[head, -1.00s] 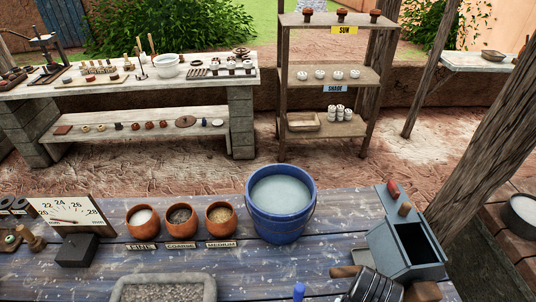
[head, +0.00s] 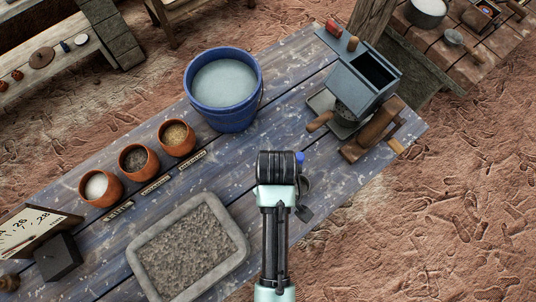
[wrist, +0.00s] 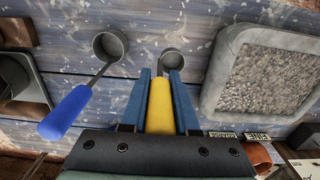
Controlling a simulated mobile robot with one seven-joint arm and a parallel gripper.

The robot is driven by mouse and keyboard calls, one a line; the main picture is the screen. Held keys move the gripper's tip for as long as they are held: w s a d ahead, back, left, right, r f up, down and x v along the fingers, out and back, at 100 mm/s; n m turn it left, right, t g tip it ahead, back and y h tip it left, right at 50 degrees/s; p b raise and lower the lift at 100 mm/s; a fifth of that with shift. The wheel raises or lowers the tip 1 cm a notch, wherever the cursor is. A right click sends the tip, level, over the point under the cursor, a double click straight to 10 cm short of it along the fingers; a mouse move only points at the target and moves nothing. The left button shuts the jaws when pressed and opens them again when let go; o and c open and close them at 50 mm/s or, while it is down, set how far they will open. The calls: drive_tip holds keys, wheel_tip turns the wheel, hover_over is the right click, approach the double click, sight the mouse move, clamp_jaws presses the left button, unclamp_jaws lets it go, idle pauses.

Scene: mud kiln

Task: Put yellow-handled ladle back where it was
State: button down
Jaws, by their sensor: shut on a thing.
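The yellow-handled ladle has a yellow handle (wrist: 160,105) and a small grey bowl (wrist: 172,58). In the wrist view my gripper (wrist: 160,74) is shut on the handle, a blue finger on each side. The bowl points away from the gripper, over the blue tabletop; I cannot tell whether it touches the wood. The blue-handled ladle (wrist: 66,112) lies beside it, on the left in the wrist view. Its blue handle end (head: 300,158) shows beside my wrist in the head view.
A stone tray of grey grit (head: 243,240) is left of my arm. Behind are a blue bucket (head: 222,112) and several clay pots (head: 137,160). A grey box-shaped mill (head: 366,78) and wooden block (head: 350,150) stand right. The table's front edge runs near my arm.

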drive_tip(key=shift+f, duration=3.25)
drive_tip(key=shift+f, duration=0.15)
drive_tip(key=c, duration=0.7)
unclamp_jaws()
